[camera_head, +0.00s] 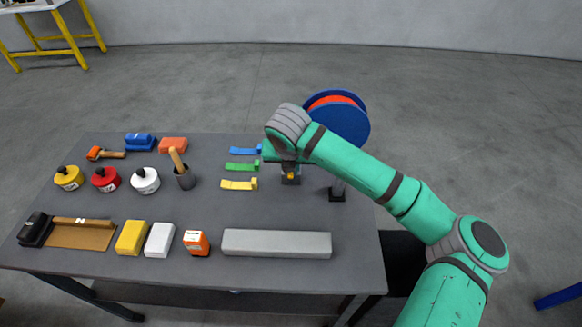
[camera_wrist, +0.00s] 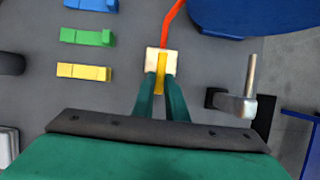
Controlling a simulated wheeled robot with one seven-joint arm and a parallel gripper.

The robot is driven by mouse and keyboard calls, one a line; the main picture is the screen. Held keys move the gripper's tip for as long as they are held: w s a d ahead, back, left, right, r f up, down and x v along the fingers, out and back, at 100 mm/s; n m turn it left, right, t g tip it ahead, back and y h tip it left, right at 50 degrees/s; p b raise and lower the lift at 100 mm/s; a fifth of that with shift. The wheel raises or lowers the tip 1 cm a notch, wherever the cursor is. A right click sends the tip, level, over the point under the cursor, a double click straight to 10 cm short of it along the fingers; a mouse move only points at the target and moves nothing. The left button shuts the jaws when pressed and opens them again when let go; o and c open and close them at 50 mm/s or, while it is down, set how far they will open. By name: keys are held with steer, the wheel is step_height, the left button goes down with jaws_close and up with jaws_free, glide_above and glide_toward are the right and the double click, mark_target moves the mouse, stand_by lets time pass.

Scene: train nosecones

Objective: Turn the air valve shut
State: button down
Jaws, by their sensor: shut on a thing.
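The air valve (camera_wrist: 161,59) shows in the wrist view as a pale square block with a yellow lever on top and a red hose running up from it. My gripper (camera_wrist: 161,80) is shut on the yellow lever (camera_wrist: 161,82), with one green finger on each side. The lever points down the picture, in line with the hose. In the head view my gripper (camera_head: 290,172) reaches down over the valve (camera_head: 291,180) near the table's right side, and the wrist hides part of it.
A blue reel (camera_head: 350,122) with red hose stands behind the valve. A metal post with a handle (camera_wrist: 236,104) is close to its right. Blue, green and yellow clips (camera_head: 240,184) lie to the left. A long grey block (camera_head: 276,243) lies in front on the table (camera_head: 205,212).

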steer(key=c, duration=1.8)
jaws_free()
steer(key=shift+o, duration=0.2)
steer(key=v, duration=1)
steer(key=shift+s+r, duration=0.25)
steer(key=shift+r, duration=0.1)
